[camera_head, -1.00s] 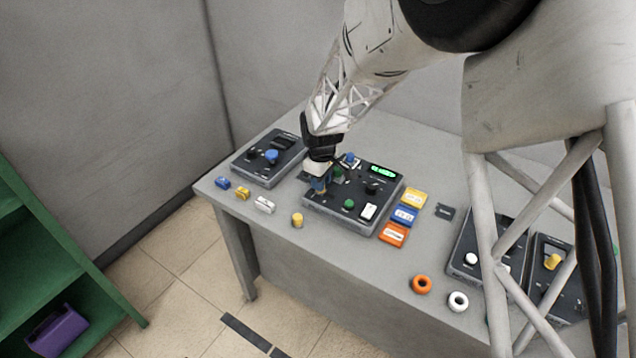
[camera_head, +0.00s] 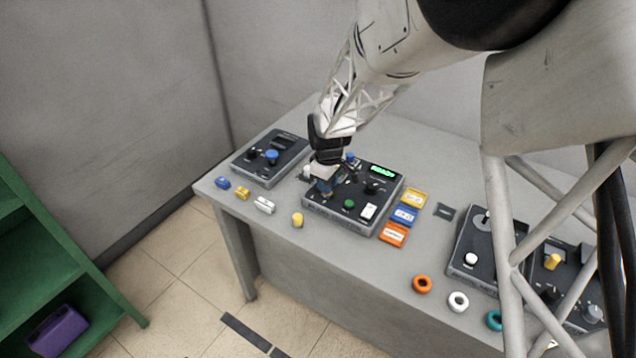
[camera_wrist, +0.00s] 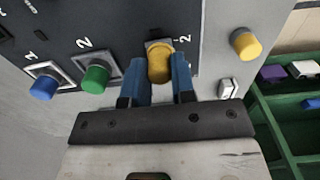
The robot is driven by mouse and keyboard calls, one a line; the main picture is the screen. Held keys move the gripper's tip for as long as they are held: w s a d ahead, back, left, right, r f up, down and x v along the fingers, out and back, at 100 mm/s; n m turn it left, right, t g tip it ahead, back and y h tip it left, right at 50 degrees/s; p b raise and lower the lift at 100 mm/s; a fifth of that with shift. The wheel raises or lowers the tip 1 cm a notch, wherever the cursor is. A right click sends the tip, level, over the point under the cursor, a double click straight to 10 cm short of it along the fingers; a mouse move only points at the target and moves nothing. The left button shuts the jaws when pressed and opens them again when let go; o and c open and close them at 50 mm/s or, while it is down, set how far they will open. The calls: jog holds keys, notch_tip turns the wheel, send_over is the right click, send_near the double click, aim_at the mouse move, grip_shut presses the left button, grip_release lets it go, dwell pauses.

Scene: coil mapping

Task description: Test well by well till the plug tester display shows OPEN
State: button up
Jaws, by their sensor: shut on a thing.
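The plug tester (camera_head: 330,215) is a dark box in the middle of the table. Its display (camera_head: 383,171) shows green text too small to read surely. A green plug (camera_wrist: 96,78) and a blue plug (camera_wrist: 44,86) are in the neighbouring wells marked 2 and 1. In the head view my gripper (camera_head: 324,187) is over the tester's left side and hides part of it.
A yellow cylinder (camera_head: 298,219) and white (camera_head: 264,204), yellow (camera_head: 242,193) and blue (camera_head: 222,183) blocks lie along the front edge. Another device (camera_head: 270,157) stands left. Labelled tiles (camera_head: 405,215) and rings (camera_head: 422,284) lie right. A green shelf (camera_head: 40,255) stands left of the table.

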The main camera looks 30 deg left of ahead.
jog(key=shift+d+r, duration=0.1)
jog(key=shift+d, duration=0.3)
dwell(0.7)
dwell(0.3)
jog(key=o, duration=0.7)
jog(key=shift+r, duration=3.45)
